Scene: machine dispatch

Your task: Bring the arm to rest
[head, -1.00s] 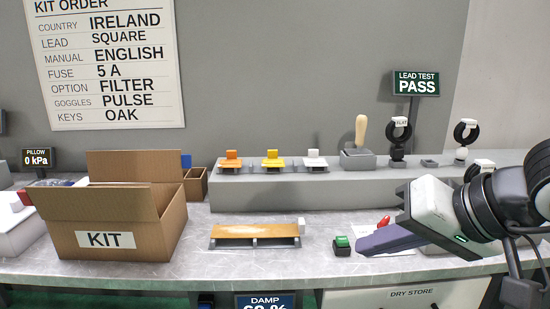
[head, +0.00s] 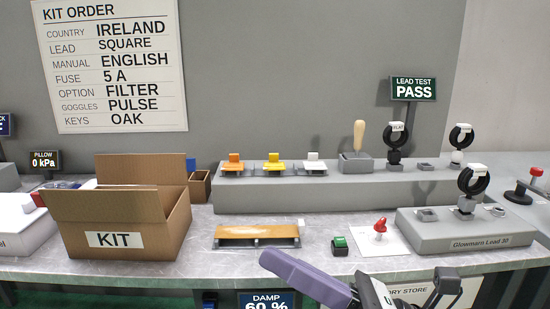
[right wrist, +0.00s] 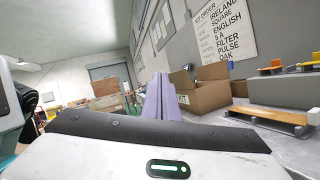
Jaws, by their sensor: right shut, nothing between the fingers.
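My right gripper (head: 288,268) shows at the bottom of the head view, low in front of the bench edge. Its purple-grey fingers are shut together with nothing between them, pointing up and to the left. In the right wrist view the shut fingers (right wrist: 158,98) point forward toward the room. They are apart from everything on the bench. My left gripper is not in either view.
The grey bench (head: 200,240) holds an open KIT box (head: 115,225), a wooden-topped rack (head: 258,233), a green button (head: 340,245), a red-knobbed item (head: 380,228) and the Glowmarn Lead block (head: 466,243). A raised shelf (head: 280,195) carries coloured clips. Clear bench lies between box and rack.

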